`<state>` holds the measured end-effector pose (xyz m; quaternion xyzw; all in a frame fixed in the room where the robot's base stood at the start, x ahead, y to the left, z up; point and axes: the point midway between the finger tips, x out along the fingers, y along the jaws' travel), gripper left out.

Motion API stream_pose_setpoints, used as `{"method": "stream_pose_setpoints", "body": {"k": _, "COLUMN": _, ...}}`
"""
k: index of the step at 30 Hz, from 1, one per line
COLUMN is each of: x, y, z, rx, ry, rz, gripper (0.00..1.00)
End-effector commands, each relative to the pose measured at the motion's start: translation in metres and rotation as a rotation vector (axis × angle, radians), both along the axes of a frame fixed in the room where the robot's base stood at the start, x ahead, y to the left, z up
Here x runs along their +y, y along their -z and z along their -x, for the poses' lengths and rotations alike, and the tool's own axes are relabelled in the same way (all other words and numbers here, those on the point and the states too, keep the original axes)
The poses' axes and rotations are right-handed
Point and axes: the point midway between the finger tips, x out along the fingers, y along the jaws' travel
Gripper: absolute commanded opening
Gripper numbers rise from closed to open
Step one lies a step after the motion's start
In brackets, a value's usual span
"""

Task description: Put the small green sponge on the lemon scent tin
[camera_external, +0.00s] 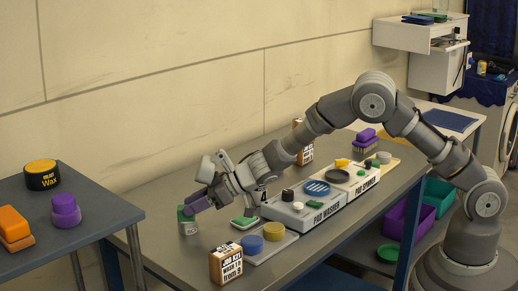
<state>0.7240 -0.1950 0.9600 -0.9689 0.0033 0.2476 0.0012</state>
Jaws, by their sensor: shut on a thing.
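My gripper (188,208) reaches down at the left end of the long bench, its fingers shut on a small dark green piece that looks like the small green sponge (182,214). The fingers hide part of it. A short grey-green tin (188,229) stands directly under the fingertips, and it may be the lemon scent tin; its label is too small to read. The green piece appears at the tin's top, but I cannot tell whether it touches. Another green-topped pad (244,222) lies on the bench to the right of the gripper.
A pale tray with a blue disc (251,244) and a yellow disc (273,231) lies nearby. A job kit box (230,265) stands at the front edge. The pad washer (318,212) is to the right. A separate table (90,238) holds a wax tin (42,176).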

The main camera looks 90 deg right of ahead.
Motion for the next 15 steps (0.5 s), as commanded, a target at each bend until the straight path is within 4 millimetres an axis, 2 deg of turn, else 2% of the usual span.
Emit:
{"method": "stream_pose_setpoints", "body": {"k": 7, "x": 0.0000, "y": 0.0014, "z": 0.0002, "rx": 0.000, "ry": 0.000, "rz": 0.000, "gripper": 0.11}}
{"method": "stream_pose_setpoints", "body": {"k": 8, "x": 0.0001, "y": 0.0017, "z": 0.0001, "rx": 0.000, "ry": 0.000, "rz": 0.001, "gripper": 0.41}}
{"method": "stream_pose_setpoints", "body": {"k": 11, "x": 0.0001, "y": 0.0010, "z": 0.0002, "rx": 0.000, "ry": 0.000, "rz": 0.001, "gripper": 0.64}}
{"method": "stream_pose_setpoints", "body": {"k": 15, "x": 0.0001, "y": 0.0010, "z": 0.0002, "rx": 0.000, "ry": 0.000, "rz": 0.001, "gripper": 0.65}}
